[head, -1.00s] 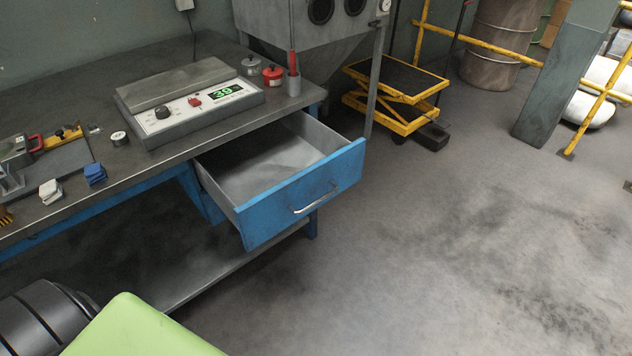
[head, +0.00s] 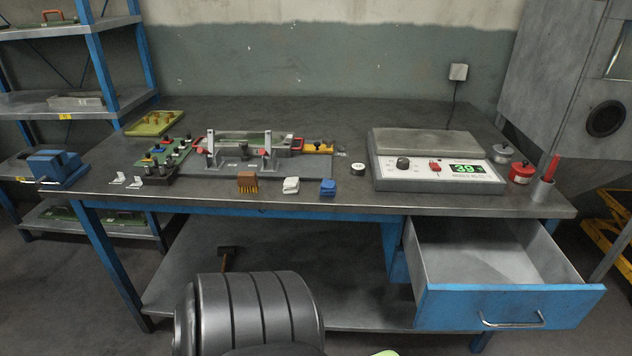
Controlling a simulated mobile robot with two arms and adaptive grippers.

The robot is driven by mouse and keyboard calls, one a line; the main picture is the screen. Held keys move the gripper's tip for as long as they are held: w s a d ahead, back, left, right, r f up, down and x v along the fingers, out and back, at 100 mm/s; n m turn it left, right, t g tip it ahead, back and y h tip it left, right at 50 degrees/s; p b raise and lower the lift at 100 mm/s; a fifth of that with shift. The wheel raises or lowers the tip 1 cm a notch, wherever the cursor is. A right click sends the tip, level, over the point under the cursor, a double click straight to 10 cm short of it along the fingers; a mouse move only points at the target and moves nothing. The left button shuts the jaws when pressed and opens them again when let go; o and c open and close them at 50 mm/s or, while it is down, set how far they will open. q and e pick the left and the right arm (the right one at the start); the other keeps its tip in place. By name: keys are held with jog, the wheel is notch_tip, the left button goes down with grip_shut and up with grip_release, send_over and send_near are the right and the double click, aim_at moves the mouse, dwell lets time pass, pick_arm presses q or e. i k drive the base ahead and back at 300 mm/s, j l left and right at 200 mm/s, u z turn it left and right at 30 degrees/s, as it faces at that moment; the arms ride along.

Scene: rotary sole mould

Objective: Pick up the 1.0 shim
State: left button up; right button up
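I cannot pick out the 1.0 shim for certain, because no thickness marking is legible. Two small white-marked pieces, one on the left (head: 118,178) and one on the right (head: 136,182), lie on the workbench (head: 420,112) near its front left edge. Another small pale piece (head: 340,153) lies right of the yellow-handled clamp. The blue drawer (head: 510,306) is pulled open, and its visible floor looks empty. Neither gripper is in view.
A clamping fixture (head: 240,165) stands mid-bench, with a green board (head: 165,152) to its left. A heating plate unit (head: 432,160) stands right. The open drawer juts forward.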

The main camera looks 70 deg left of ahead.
aim_at(121, 179)
jog(key=u, duration=1.3)
jog(key=i+j+u, duration=0.1)
jog(key=j+u, duration=0.4)
jog(key=i+j+u, duration=0.15)
jog(key=j+u, duration=0.15)
jog(key=u, duration=0.15)
jog(key=i+j+u, duration=0.25)
jog(key=u, duration=0.25)
